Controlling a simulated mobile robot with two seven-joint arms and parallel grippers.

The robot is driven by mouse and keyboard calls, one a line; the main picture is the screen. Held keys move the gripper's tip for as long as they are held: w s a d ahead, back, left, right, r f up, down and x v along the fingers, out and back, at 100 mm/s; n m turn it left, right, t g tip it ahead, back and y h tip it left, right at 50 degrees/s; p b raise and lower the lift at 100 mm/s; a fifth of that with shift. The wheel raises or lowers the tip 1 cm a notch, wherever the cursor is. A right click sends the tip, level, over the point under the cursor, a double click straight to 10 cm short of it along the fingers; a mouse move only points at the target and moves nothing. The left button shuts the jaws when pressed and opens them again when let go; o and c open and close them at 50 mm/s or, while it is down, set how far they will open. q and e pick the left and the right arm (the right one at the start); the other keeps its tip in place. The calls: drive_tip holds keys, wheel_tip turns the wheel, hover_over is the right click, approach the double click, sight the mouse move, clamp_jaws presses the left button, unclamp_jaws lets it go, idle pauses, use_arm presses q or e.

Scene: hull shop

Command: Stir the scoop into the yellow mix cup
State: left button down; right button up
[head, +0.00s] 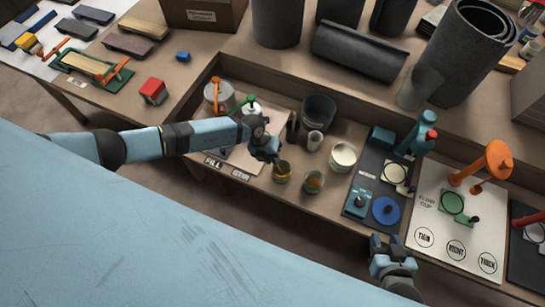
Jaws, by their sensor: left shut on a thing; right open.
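The yellow mix cup (282,173) is a small cup with amber-yellow contents, standing near the front edge of the recessed bench. My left gripper (272,156) is just above its back-left rim, pointing down at it. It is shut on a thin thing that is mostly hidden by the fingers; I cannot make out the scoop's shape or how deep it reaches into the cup. A second small cup (314,183) with a greenish rim and brownish contents stands just to the right. My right gripper (382,243) is open and empty at the bench's front edge, below the blue disc.
A white-filled tub (343,157), a dark bucket (319,110) and a small pale cup (314,141) stand behind the cups. A lidded can (218,97) is at the left. A dark mat (367,172) with a scale and the flow cup board (455,238) lie right.

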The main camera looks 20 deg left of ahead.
use_arm(q)
drive_tip(key=p+v, duration=0.3)
drive_tip(key=shift+d+r, duration=0.1)
drive_tip(key=p+v, duration=0.3)
drive_tip(key=v, duration=0.1)
drive_tip(key=shift+r, duration=0.2)
idle(0.3)
drive_tip(key=shift+p, duration=0.3)
drive_tip(key=shift+r+p, duration=0.4)
drive_tip(key=shift+r, duration=2.1)
